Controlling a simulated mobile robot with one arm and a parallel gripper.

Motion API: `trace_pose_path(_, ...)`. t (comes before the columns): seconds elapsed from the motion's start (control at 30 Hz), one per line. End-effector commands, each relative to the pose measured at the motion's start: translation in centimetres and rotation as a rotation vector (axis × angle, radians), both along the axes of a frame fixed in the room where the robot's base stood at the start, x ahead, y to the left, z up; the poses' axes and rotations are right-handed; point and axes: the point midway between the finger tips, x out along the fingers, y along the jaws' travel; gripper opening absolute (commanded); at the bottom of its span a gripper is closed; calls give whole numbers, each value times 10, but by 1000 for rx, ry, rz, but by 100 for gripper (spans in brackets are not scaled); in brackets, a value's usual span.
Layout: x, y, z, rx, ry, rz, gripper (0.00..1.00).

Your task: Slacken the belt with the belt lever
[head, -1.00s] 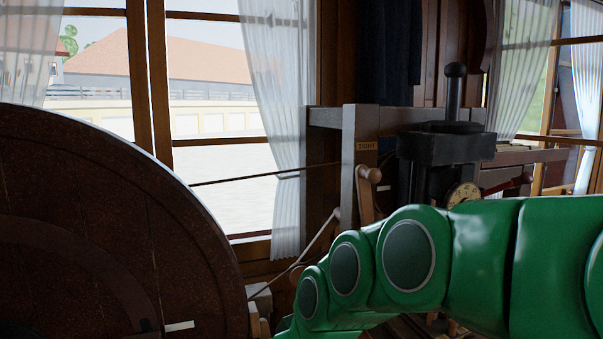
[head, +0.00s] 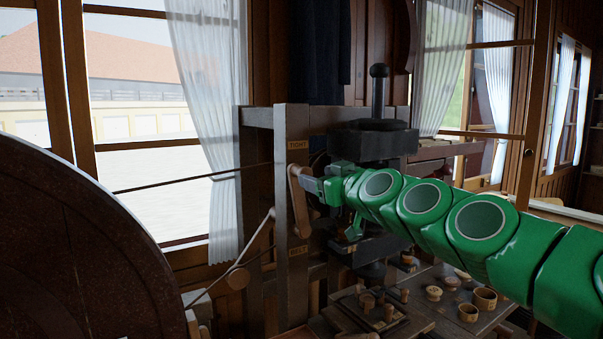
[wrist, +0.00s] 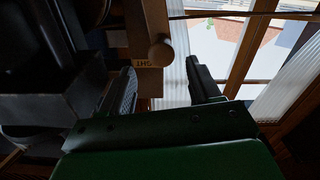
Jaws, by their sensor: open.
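The belt lever (head: 301,208) is a light wooden arm on a dark upright post, with a round knob near its upper end. It stands near upright, its upper end just below a "TIGHT" label (head: 298,145); a "BELT" label (head: 298,251) is lower on the post. My gripper (head: 314,186) is open, right beside the lever's upper part. In the wrist view, the two dark fingers of my gripper (wrist: 162,72) are apart, and the round wooden knob (wrist: 161,52) shows in line with the gap, beyond the tips. Contact cannot be told. The belt (head: 190,179) runs leftward from the post.
A large dark wheel (head: 70,240) fills the lower left. A black press (head: 372,140) stands behind my gripper. A bench (head: 420,308) at lower right holds small turned wooden pieces. Windows and curtains are behind.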

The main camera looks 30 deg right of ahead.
Motion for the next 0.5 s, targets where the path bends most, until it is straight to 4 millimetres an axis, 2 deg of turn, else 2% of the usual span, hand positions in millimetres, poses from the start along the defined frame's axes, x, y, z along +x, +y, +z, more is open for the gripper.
trace_pose_path(0.5,43,3,-1,0,4,5,63)
